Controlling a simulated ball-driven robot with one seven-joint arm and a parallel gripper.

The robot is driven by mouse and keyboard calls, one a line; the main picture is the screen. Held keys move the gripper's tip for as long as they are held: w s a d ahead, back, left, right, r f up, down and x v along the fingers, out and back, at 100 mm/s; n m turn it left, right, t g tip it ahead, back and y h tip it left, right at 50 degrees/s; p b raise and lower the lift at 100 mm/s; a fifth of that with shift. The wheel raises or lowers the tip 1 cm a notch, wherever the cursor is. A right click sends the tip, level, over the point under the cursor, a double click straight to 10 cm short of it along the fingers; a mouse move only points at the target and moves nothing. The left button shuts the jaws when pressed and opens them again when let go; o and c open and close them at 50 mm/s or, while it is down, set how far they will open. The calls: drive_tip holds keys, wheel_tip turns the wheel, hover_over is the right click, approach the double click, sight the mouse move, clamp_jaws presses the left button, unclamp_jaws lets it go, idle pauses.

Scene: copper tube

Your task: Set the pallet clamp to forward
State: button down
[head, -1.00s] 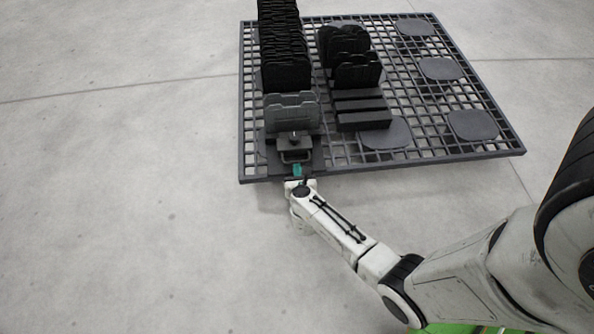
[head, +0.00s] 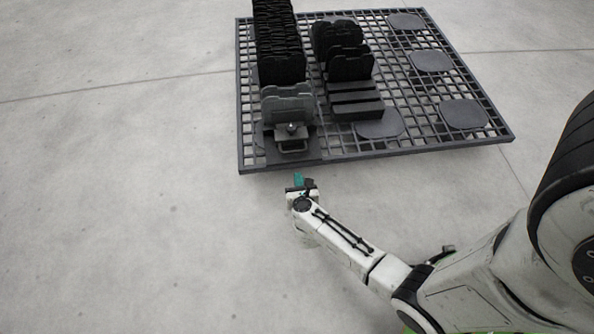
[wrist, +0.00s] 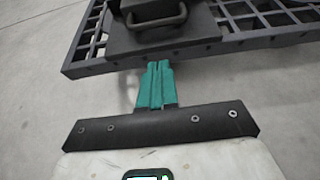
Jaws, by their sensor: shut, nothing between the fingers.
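The pallet clamp (head: 291,133) sits at the near left corner of the dark grid pallet (head: 420,148), on a dark base plate, with a loop handle (head: 292,149) facing me. In the wrist view the handle (wrist: 157,20) shows at the top, on the dark clamp base (wrist: 190,38). A grey plate (head: 288,104) stands upright just behind the clamp. My gripper (head: 298,179) has teal fingers and is just off the pallet's near edge, apart from the handle. In the wrist view my gripper (wrist: 157,66) has its fingers together, with nothing between them.
A row of black upright plates (head: 279,50) stands behind the grey plate. More black plates (head: 350,64) and stacked black bars (head: 356,101) stand to the right. Round pads (head: 464,114) lie on the pallet's right side. The concrete floor (head: 130,200) is clear.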

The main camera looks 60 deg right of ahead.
drive_tip(key=p+v, duration=0.1)
drive_tip(key=v, duration=0.4)
drive_tip(key=shift+a, duration=0.1)
idle(0.5)
